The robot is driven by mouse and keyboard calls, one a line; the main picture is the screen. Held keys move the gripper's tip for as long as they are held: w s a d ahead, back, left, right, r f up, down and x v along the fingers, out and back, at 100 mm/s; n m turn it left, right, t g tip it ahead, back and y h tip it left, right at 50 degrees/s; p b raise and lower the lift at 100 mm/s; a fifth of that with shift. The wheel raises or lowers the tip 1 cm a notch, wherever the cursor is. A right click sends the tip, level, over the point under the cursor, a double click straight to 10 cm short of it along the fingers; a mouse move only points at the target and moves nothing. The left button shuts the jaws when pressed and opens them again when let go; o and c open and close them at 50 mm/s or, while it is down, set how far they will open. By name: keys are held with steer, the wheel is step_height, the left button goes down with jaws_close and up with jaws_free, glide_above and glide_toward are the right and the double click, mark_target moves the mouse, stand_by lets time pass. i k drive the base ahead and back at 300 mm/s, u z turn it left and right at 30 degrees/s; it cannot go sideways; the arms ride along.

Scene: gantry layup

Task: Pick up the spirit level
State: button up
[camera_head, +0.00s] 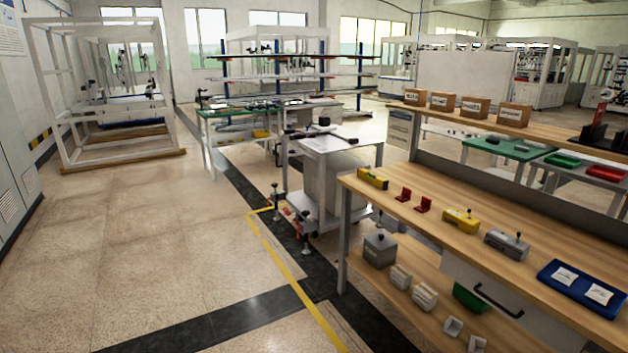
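A small yellow bar-shaped block (372,179), which looks like the spirit level, lies at the far left end of the wooden workbench top (425,222). It shows a darker patch on its side, too small to make out clearly. Another yellow object (460,221) with a dark knob on top sits further right on the same bench. My gripper is not in view.
Two red angle pieces (423,205), a grey knobbed block (506,243) and a blue tray (583,288) stand along the bench. Grey blocks (380,250) and a green bin (470,299) are on the lower shelf. A white cart (336,143) stands behind. The floor at left is clear.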

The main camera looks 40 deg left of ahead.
mark_target(379, 183)
steer(key=u, duration=1.75)
steer(key=i, duration=2.8)
steer(key=z, duration=0.65)
steer(key=i, duration=0.6)
steer(key=z, duration=0.4)
